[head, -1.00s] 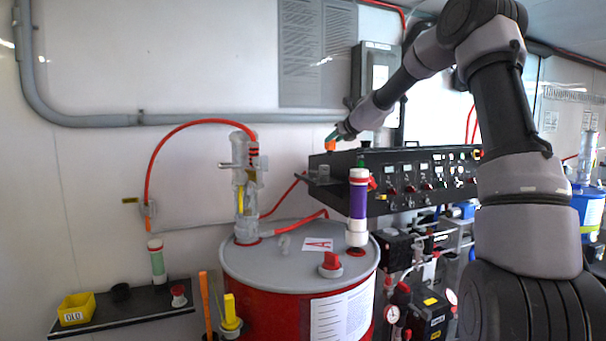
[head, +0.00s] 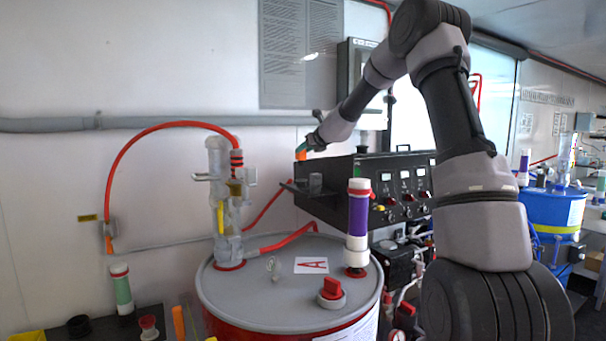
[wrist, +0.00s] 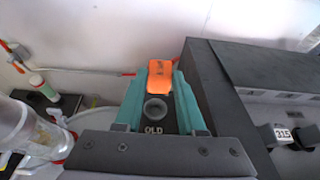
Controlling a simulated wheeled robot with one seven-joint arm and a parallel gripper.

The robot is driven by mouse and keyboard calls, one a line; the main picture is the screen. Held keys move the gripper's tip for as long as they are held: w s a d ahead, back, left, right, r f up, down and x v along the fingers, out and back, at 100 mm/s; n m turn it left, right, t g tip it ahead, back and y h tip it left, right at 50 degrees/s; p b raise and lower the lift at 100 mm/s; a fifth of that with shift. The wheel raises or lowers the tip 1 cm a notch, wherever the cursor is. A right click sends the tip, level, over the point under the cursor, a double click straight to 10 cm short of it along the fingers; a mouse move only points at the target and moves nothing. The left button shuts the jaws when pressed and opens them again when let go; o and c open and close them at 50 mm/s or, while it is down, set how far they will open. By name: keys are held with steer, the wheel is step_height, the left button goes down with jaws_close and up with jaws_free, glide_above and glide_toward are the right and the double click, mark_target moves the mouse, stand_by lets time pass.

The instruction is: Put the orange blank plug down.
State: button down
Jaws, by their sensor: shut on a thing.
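The orange blank plug (wrist: 160,75) sits between the teal fingers of my gripper (wrist: 160,92) in the wrist view. The fingers are shut on it. In the head view my gripper (head: 308,147) is small and the plug (head: 301,153) shows as an orange patch at its tip. It is by the left end of the black control box, near the box's top. I cannot tell whether the plug touches the box.
The control box (head: 375,177) has knobs and gauges. The red drum (head: 280,290) carries a clear pump (head: 226,195) and a purple-banded tube (head: 358,222). A dark shelf (head: 152,318) holds a green tube (head: 121,290) and small cups. A blue drum (head: 552,212) stands right.

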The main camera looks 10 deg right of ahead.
step_height(320, 180, down, 7)
steer(key=shift+r, duration=0.1)
stand_by(0.4)
steer(key=shift+f, duration=0.25)
steer(key=c, duration=0.5)
jaws_free()
